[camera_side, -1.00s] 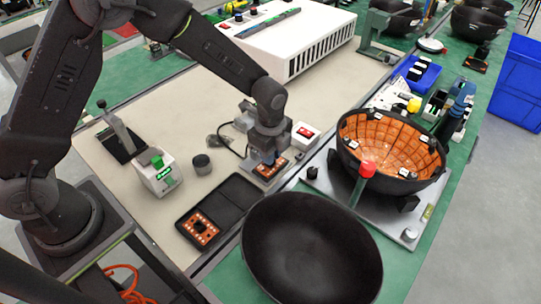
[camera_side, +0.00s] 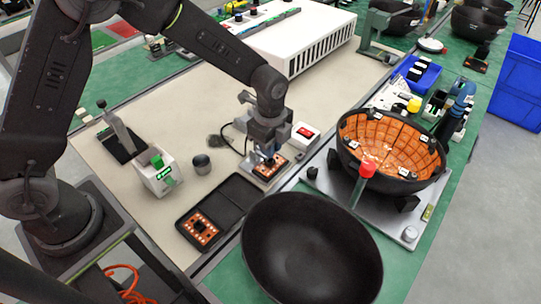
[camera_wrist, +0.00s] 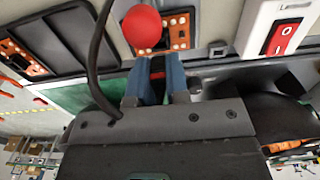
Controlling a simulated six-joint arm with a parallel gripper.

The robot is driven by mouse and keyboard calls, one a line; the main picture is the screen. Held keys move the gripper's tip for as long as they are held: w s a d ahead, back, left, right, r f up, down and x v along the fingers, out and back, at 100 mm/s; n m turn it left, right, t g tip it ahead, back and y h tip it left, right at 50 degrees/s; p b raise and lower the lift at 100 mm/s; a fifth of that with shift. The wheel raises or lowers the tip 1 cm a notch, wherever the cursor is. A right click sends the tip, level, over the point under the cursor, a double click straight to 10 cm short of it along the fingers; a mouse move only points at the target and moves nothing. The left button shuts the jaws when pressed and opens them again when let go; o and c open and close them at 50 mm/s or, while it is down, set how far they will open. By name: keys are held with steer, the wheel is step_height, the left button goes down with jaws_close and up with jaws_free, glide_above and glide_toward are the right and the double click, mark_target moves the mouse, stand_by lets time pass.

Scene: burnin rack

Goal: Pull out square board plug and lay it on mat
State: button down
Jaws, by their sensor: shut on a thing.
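The square board (camera_side: 275,168) is orange with pale dots and sits in a grey holder. Part of it shows at the top of the wrist view (camera_wrist: 181,30). My gripper (camera_side: 267,157) is just above it with blue fingers, shut on a small plug; in the wrist view a dark and red piece (camera_wrist: 157,68) lies between the fingers. Whether the plug is fully clear of the board cannot be told. A black cable (camera_wrist: 97,60) runs beside my gripper. A small dark grey patch (camera_side: 216,141) lies on the beige bench; whether this is the mat is unclear.
A black two-part tray (camera_side: 238,190) holds another orange board (camera_side: 199,229). A white switch box (camera_side: 306,134) stands behind right. A black bowl (camera_side: 312,250), an orange-lined bowl (camera_side: 390,150) and a red knob (camera_side: 367,168) are right.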

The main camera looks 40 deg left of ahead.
steer(key=shift+r, duration=1.7)
steer(key=shift+r, duration=0.2)
step_height(320, 180, up, 8)
steer(key=w+a, duration=0.3)
steer(key=a, duration=1.7)
steer(key=w+d+f, duration=0.1)
steer(key=d+f, duration=0.2)
steer(key=f, duration=0.1)
steer(key=w+d+f, duration=0.2)
steer(key=d+f, duration=0.1)
steer(key=d, duration=0.1)
steer(key=w+d+f, duration=0.2)
steer(key=d+f, duration=0.2)
steer(key=shift+f, duration=2.35)
steer(key=shift+f, duration=0.15)
